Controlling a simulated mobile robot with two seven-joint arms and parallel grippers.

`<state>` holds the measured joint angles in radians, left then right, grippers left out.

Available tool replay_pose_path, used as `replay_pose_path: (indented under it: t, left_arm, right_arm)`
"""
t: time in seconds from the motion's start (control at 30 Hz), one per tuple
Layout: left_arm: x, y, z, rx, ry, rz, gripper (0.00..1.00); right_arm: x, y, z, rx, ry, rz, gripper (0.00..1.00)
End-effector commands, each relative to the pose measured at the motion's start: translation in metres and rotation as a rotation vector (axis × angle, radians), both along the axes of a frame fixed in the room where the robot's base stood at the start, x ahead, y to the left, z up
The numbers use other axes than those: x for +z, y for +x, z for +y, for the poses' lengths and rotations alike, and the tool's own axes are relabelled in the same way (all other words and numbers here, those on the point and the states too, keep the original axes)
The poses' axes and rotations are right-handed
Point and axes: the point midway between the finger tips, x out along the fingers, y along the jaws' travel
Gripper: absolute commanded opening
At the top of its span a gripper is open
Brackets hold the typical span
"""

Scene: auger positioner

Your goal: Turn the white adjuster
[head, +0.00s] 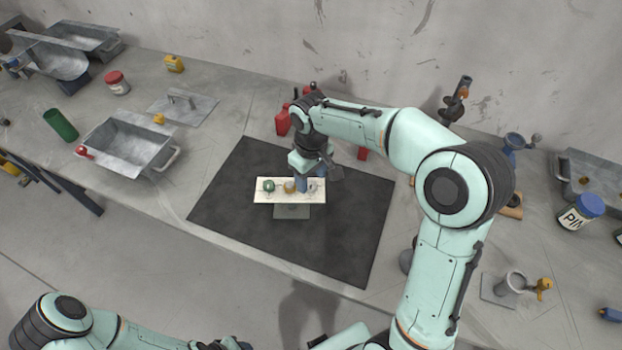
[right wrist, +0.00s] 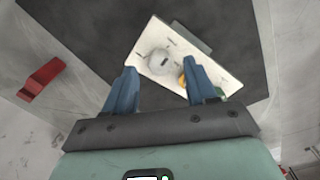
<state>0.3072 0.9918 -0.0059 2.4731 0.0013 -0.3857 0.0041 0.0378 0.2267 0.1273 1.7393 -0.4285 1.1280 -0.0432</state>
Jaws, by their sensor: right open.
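A white panel (head: 263,197) stands on a small grey base on the black mat, with a green knob (head: 268,185), a yellow knob (head: 289,187) and the white adjuster (head: 312,185) in a row. In the right wrist view the white adjuster (right wrist: 161,62) is a pale round dial with a dark mark at its centre. My right gripper (head: 303,187) is open and empty at the panel. In the wrist view its blue fingers (right wrist: 158,76) are spread, with the adjuster showing between and beyond the tips. I cannot tell whether they touch anything. My left gripper does not show.
The black mat (head: 235,220) is clear around the panel. A red item (head: 283,120) stands behind the mat. A metal tray (head: 130,145) lies to the left.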

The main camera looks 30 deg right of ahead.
Motion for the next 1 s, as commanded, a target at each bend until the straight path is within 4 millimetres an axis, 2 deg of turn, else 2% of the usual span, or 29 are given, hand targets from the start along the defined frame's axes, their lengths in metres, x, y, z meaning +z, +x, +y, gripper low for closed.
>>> replay_pose_path:
  t: [0.03, 0.3, 0.5, 0.67, 1.0]
  left_arm:
    - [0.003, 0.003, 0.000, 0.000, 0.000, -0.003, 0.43]
    - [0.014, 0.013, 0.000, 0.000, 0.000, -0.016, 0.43]
    - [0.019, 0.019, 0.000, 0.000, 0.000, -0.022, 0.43]
    - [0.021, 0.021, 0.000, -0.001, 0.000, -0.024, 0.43]
    - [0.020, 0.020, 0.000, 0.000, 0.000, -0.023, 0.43]
  right_arm:
    - [0.013, 0.002, 0.000, 0.000, 0.001, -0.007, 0.56]
    - [0.076, 0.002, 0.001, 0.001, 0.001, -0.008, 0.56]
    - [0.104, 0.001, 0.001, 0.002, 0.000, -0.005, 0.56]
    - [0.113, 0.000, 0.001, 0.002, 0.001, -0.002, 0.56]
    - [0.113, 0.000, 0.000, 0.001, 0.000, -0.001, 0.56]
